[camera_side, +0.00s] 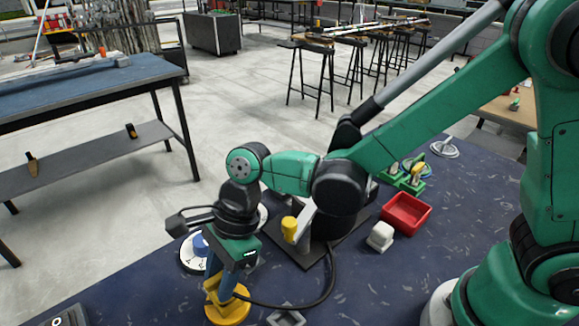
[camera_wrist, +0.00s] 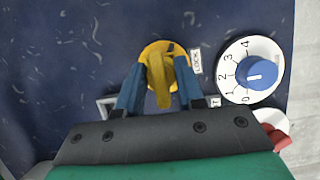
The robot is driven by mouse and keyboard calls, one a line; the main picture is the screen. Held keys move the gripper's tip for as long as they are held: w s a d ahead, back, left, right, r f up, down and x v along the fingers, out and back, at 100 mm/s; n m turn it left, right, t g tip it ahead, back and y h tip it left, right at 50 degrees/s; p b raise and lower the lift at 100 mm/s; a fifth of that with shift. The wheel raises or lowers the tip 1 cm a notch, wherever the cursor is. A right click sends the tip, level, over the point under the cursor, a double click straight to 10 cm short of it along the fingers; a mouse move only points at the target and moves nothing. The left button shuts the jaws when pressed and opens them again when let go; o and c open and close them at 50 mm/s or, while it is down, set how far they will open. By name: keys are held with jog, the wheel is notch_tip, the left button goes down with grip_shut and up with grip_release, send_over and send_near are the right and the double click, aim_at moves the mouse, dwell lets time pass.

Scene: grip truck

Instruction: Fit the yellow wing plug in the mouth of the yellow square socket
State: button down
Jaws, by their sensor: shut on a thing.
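My gripper (camera_wrist: 160,85) points down with its blue fingers shut on a yellow upright piece (camera_wrist: 159,82), which looks like the wing plug. Below it is a round yellow base (camera_side: 229,311) with a dark slot, beside a LOCK label (camera_wrist: 196,62). I cannot tell whether the held piece and the base are joined or only touching. I cannot make out a yellow square socket mouth for sure; the fingers and held piece hide part of the base.
A blue dial (camera_wrist: 255,76) on a numbered white disc stands close by. A grey square frame (camera_side: 286,318) lies near the front. A yellow cylinder (camera_side: 289,229), a white block (camera_side: 380,236), a red tray (camera_side: 406,212) and green fixtures (camera_side: 410,184) stand farther right. A black cable loops beside my gripper.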

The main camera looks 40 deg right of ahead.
aim_at(220, 273)
jog(key=shift+f, duration=0.2)
dwell(0.4)
jog(key=shift+c, duration=0.8)
grip_release()
jog(key=shift+r, duration=0.1)
jog(key=shift+r, duration=3.65)
jog(key=shift+d, duration=0.1)
